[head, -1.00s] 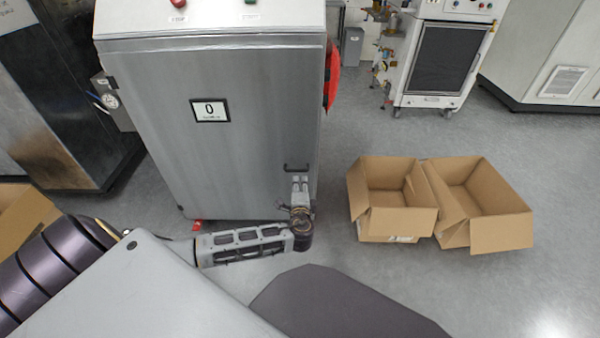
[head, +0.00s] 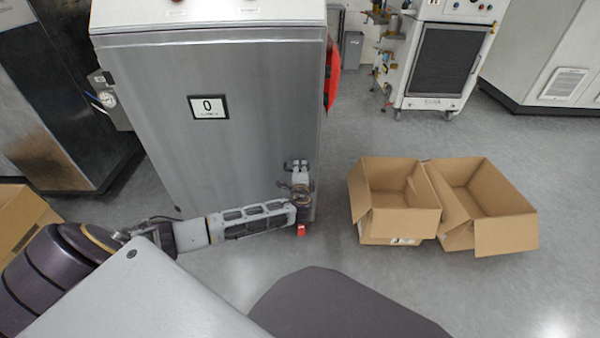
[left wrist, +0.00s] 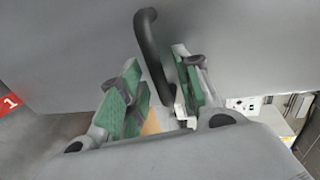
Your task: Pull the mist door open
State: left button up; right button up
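The mist door appears to be the grey metal front panel (head: 190,130) of the tall cabinet, and it looks closed. Its black bar handle (left wrist: 150,50) shows in the left wrist view, between my left gripper's green-padded fingers (left wrist: 160,95). The fingers are apart on either side of the bar, with a gap visible on the left; I cannot tell whether the right finger touches it. In the head view my left gripper (head: 297,166) is at the door's lower right and covers the handle. My right gripper is not in view.
Two open cardboard boxes (head: 402,225) stand on the floor right of the cabinet. Another box (head: 22,222) is at the left edge. A white machine (head: 440,65) stands at the back. The floor between the cabinet and the boxes is clear.

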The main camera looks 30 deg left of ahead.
pick_arm(q)
jog(key=shift+w+a, duration=0.1)
jog(key=shift+w, duration=0.1)
grip_shut()
dwell(0.4)
